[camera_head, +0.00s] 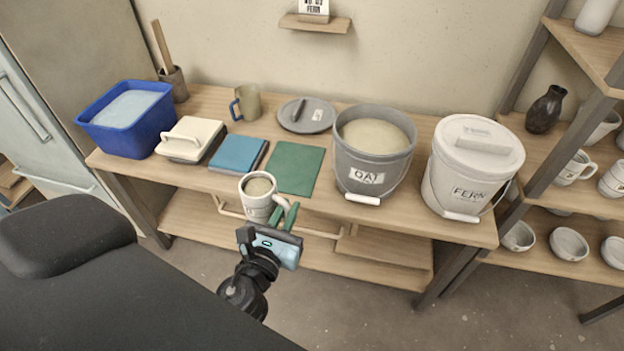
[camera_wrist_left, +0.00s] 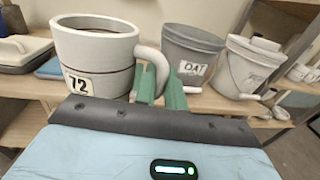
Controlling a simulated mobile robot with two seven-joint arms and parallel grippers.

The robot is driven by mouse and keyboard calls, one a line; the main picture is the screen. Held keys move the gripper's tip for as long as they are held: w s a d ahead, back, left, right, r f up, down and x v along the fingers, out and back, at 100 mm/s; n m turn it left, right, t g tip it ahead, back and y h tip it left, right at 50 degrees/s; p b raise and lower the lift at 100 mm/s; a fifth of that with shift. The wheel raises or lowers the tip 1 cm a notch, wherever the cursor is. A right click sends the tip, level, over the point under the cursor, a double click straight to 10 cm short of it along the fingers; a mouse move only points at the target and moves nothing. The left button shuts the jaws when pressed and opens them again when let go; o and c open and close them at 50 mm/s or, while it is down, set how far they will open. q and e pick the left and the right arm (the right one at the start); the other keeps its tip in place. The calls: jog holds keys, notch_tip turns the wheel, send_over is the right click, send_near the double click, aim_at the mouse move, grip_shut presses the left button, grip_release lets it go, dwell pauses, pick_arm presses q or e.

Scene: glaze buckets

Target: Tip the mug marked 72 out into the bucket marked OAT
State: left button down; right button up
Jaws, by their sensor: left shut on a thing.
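The mug marked 72 (camera_wrist_left: 95,62) is pale with a dark line around it, and its label reads 72 in the left wrist view. In the head view the mug (camera_head: 256,202) is upright, with beige contents inside. My left gripper (camera_head: 287,217) is shut on the mug's handle with its green fingers and holds it in front of the bench edge. The grey bucket marked OAT (camera_head: 352,166) stands open on the bench to the right, filled with a beige material. It also shows behind the fingers in the left wrist view (camera_wrist_left: 191,52). My right gripper is out of view.
A white lidded bucket marked FERN (camera_head: 473,170) stands right of OAT. A grey lid (camera_head: 307,115) lies behind the green mat (camera_head: 296,168).

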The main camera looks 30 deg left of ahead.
pick_arm(q)
jog(key=s+d+r+m+h, duration=0.1)
jog(key=s+d+r+h, duration=0.2)
jog(key=s+r, duration=0.3)
jog(key=shift+s+r+m, duration=0.3)
jog(key=shift+s+r, duration=0.05)
jog(key=shift+s, duration=0.05)
jog(key=shift+w+d, duration=0.15)
jog(key=shift+d, duration=0.05)
